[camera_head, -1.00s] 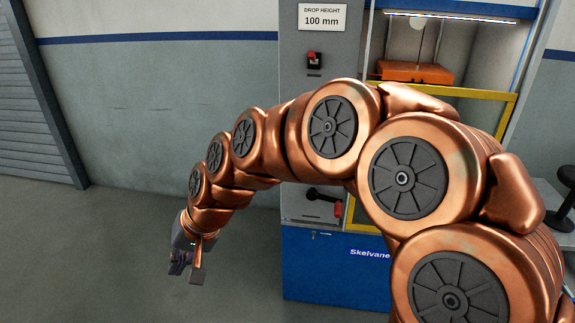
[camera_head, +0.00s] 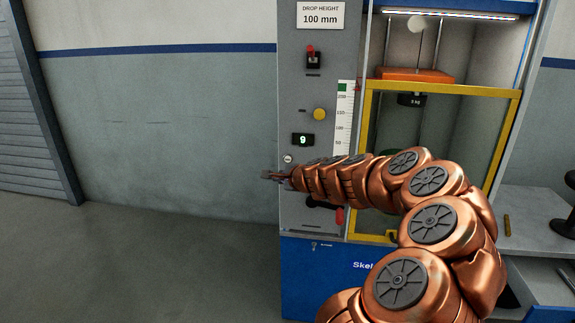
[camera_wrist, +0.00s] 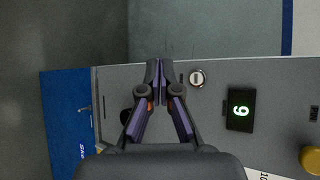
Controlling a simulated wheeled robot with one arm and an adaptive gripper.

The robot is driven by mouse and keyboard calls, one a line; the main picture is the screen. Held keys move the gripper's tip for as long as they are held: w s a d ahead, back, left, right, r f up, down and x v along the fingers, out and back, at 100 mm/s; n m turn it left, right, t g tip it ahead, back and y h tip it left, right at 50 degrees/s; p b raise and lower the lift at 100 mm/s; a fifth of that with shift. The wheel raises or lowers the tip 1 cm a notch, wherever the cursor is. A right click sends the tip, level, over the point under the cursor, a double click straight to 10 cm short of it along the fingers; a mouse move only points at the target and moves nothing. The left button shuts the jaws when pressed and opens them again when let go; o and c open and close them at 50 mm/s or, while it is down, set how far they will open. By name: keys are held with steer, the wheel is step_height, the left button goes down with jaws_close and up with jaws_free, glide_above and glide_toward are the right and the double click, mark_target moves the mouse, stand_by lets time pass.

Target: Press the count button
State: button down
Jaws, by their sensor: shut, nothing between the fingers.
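A small silver round button (camera_head: 288,159) sits on the grey control panel, just below a display (camera_head: 303,139) with a green 9. A yellow round button (camera_head: 320,114) is above the display. No label shows which is the count button. My gripper (camera_head: 268,176) is shut and empty, just below the silver button and near the panel's left edge. In the wrist view my fingertips (camera_wrist: 159,65) are together, a little left of the silver button (camera_wrist: 197,77). The display (camera_wrist: 241,109) and yellow button (camera_wrist: 311,160) are farther right. I cannot tell the gap to the panel.
A red-topped switch (camera_head: 313,57) is high on the panel. A red-ended lever (camera_head: 339,215) is below my arm. A yellow-framed cabinet opening (camera_head: 445,89) is right of the panel. A grey table (camera_head: 535,230) stands at right. The floor (camera_head: 160,260) at left is clear.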

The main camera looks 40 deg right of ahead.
mark_target(288, 159)
steer(key=shift+s+d, duration=0.1)
steer(key=shift+d, duration=0.25)
steer(key=w+d, duration=0.5)
steer(key=d, duration=0.2)
steer(key=shift+p, duration=0.4)
steer(key=shift+w+d, duration=0.15)
steer(key=shift+d, duration=0.1)
stand_by(1.4)
steer(key=shift+w+d+f, duration=0.1)
steer(key=shift+w+d, duration=0.05)
steer(key=shift+w+d+p, duration=0.2)
steer(key=shift+d+p, duration=0.1)
steer(key=shift+d, duration=0.05)
stand_by(0.8)
steer(key=shift+s+a, duration=0.1)
steer(key=shift+a, duration=0.05)
steer(key=shift+s+a, duration=0.35)
steer(key=shift+a, duration=0.15)
